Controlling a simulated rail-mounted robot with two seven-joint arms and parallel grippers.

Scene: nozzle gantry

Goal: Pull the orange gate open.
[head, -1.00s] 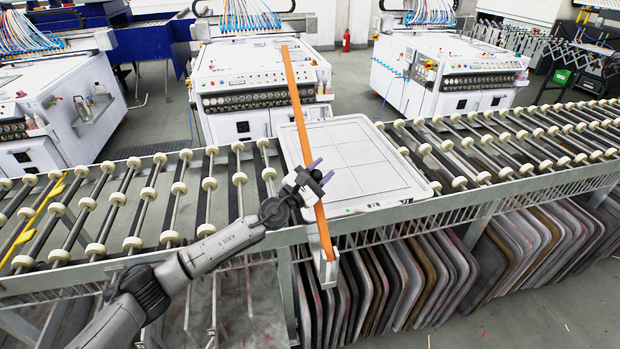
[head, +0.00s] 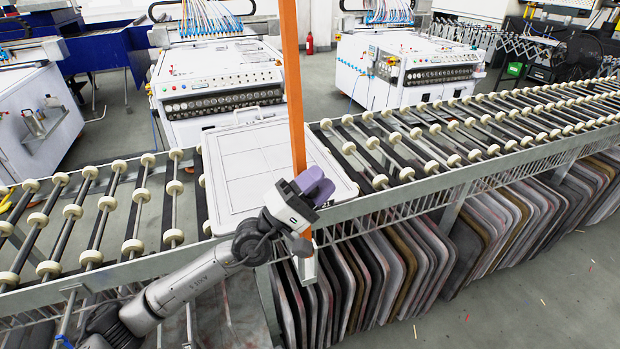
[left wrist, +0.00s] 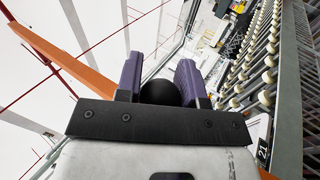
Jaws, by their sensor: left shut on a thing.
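The orange gate (head: 293,85) is a long flat bar. In the head view it stands nearly upright at the front rail of the roller conveyor, its top cut off by the picture edge. My left gripper (head: 316,185), with purple fingers, is at the bar's lower part. In the left wrist view, the fingers of my left gripper (left wrist: 160,70) are shut on a round black knob (left wrist: 160,93), and the orange gate (left wrist: 62,58) runs diagonally on the left. How the knob joins the bar is hidden. My right gripper is not in view.
A white framed screen (head: 225,180) lies on the conveyor behind the bar. Roller conveyor (head: 450,139) stretches to both sides. Several frames (head: 400,275) are stacked upright below it.

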